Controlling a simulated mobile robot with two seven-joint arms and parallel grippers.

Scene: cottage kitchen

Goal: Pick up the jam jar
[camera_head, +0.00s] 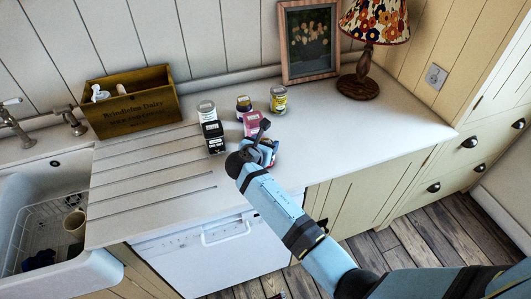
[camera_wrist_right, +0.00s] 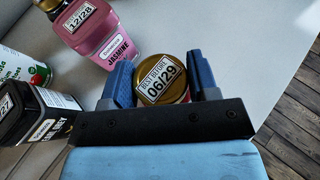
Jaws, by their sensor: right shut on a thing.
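The jam jar (camera_wrist_right: 160,70) shows in the right wrist view as a round gold lid with a white best-before label reading 06/29. A little red and white shows below the lid. My right gripper (camera_wrist_right: 163,82) is shut on it, with one blue finger on each side. In the head view my right gripper (camera_head: 268,146) is over the front part of the worktop and hides most of the jar. I cannot tell whether the jar touches the worktop. My left gripper is not in view.
A pink jasmine container (camera_wrist_right: 95,30) stands close behind the jar. A black box (camera_head: 213,136), a white-topped can (camera_head: 207,111) and a yellow tin (camera_head: 278,100) are nearby. A wooden crate (camera_head: 133,115), lamp (camera_head: 358,85) and picture frame (camera_head: 310,42) stand further back. The worktop (camera_head: 375,120) is clear at right.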

